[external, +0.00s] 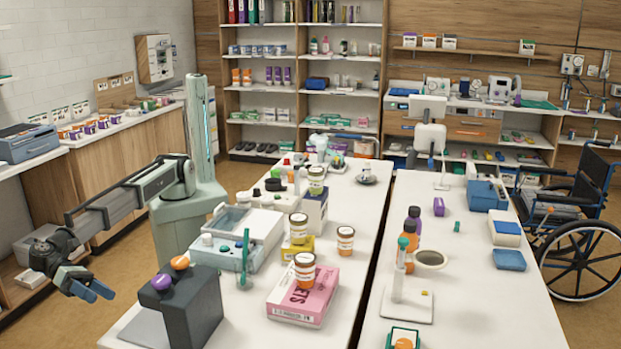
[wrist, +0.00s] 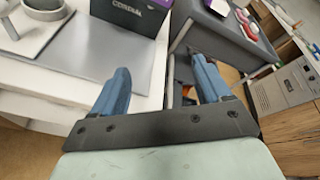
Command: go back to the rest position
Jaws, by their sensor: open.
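My gripper (external: 92,291) hangs at the lower left of the external view, off the left side of the near white table and above the brown floor. Its two blue fingers are apart with nothing between them. In the wrist view my gripper (wrist: 160,70) shows the same spread fingers, pointing towards a white surface and dark boxes. My arm reaches out to the left from its pale green column, low and stretched out.
The white table (external: 345,285) holds a dark grey block (external: 190,312) nearest my gripper, a pink box (external: 303,295) and several orange jars. A wooden counter (external: 125,165) stands behind my arm. A wheelchair (external: 575,225) is far right. Floor around my gripper looks clear.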

